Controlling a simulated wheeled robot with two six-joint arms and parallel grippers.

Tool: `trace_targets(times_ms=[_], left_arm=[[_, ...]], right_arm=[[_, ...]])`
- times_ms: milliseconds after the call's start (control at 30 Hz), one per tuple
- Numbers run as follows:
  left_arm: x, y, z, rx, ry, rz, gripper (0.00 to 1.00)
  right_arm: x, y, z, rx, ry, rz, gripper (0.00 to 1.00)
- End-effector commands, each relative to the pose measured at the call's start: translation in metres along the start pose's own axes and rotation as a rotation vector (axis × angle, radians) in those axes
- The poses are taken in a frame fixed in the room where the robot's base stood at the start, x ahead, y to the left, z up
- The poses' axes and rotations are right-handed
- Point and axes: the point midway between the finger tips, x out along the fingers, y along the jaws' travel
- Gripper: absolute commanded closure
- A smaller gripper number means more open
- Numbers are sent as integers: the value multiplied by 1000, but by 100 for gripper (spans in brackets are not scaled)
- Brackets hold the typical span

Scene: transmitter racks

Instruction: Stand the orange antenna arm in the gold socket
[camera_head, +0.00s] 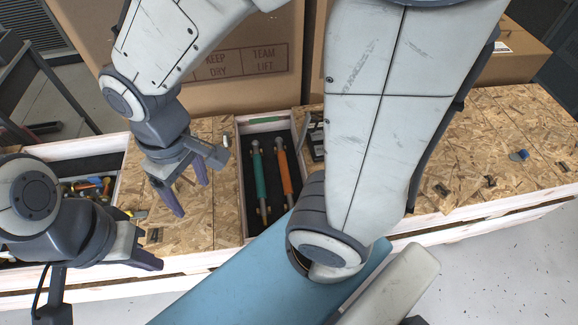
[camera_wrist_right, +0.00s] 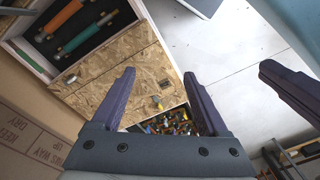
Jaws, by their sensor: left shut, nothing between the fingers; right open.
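The orange antenna arm (camera_head: 284,172) lies in a dark-lined tray beside a teal arm (camera_head: 259,175); it also shows in the right wrist view (camera_wrist_right: 66,21). A small yellow piece (camera_head: 137,213) stands on the wooden board near the left parts bin and shows in the right wrist view (camera_wrist_right: 157,103); I cannot tell whether it is the gold socket. My right gripper (camera_head: 190,195) is open and empty above the board, left of the tray. My left gripper (camera_head: 152,261) is shut and empty at the board's front edge. My right arm hides part of the board.
A bin of mixed colored parts (camera_head: 88,187) is sunk at the left. The tray's pale wooden rim (camera_head: 241,190) stands around the antenna arms. Large cardboard boxes (camera_head: 250,85) stand behind. Small fittings, one blue (camera_head: 519,155), sit on the right board.

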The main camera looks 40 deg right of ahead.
Motion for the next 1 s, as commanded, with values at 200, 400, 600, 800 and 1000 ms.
trace_targets(times_ms=[200,400,600,800,1000], left_arm=[[63,-5,4,0,-1,0,100],[98,-7,5,0,-1,0,100],[112,-8,6,0,-1,0,100],[117,-8,6,0,0,0,100],[120,-9,6,0,0,0,100]], right_arm=[[121,157,-52,445,-10,42,23],[220,294,-26,766,-13,62,23],[277,360,14,934,-13,70,23],[307,372,24,968,-16,71,23],[334,373,24,966,-14,71,23]])
